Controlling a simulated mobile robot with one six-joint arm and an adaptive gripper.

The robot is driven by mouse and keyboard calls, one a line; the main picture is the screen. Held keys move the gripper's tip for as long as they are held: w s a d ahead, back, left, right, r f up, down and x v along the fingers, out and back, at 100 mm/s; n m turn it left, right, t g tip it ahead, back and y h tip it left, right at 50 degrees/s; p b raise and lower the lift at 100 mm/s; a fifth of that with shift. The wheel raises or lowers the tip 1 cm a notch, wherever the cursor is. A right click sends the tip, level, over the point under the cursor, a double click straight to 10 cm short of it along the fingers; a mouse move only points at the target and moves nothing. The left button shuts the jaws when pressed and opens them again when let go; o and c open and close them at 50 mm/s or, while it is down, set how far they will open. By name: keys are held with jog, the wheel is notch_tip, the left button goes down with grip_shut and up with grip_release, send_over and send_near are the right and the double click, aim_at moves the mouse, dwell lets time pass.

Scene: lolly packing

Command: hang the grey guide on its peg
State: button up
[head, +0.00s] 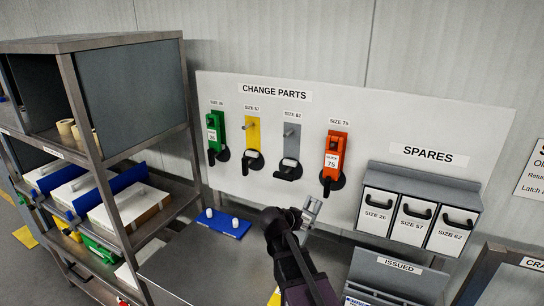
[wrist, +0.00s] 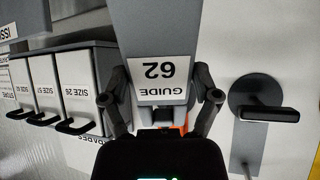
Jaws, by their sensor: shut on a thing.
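The grey guide (wrist: 165,30), with a white label reading GUIDE 62, is between my gripper's (wrist: 161,98) two fingers in the wrist view, its label upside down. In the head view the guide (head: 313,206) shows small at the end of my gripper (head: 304,218), in front of the board and below the orange guide.
An orange guide (head: 333,150) hangs right of the SIZE 62 place and a green guide (head: 213,130) at far left. The yellow place (head: 253,133) is empty. SPARES bins (head: 412,222) stand at right.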

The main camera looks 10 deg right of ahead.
jog(key=w+a+r+n+t+p, duration=0.1)
jog(key=w+a+r+t+p, duration=0.1)
jog(key=r, duration=0.4)
jog(key=w+a+r+n+t+h+p, duration=0.1)
jog(key=w+a+r+t+p, duration=0.1)
jog(key=r, duration=0.4)
jog(key=w+a+r+n+t+p, duration=0.1)
jog(key=w+a+r+t+p, duration=0.2)
jog(key=w+a+r+t, duration=0.1)
notch_tip(320, 180, up, 3)
jog(key=shift+w+a+f, duration=0.2)
jog(key=shift+w+a, duration=0.45)
jog(key=shift+a, duration=0.15)
jog(key=shift+w+d, duration=0.15)
jog(key=shift+w, duration=0.05)
jog(key=shift+f+b+x, duration=0.15)
jog(key=shift+b+x, duration=0.05)
jog(key=shift+x, duration=2.5)
jog(key=shift+f+b+x, duration=0.15)
jog(key=shift+x, duration=2.55)
jog(key=shift+w+d+f+b, duration=0.4)
jog(key=shift+f+b, duration=0.05)
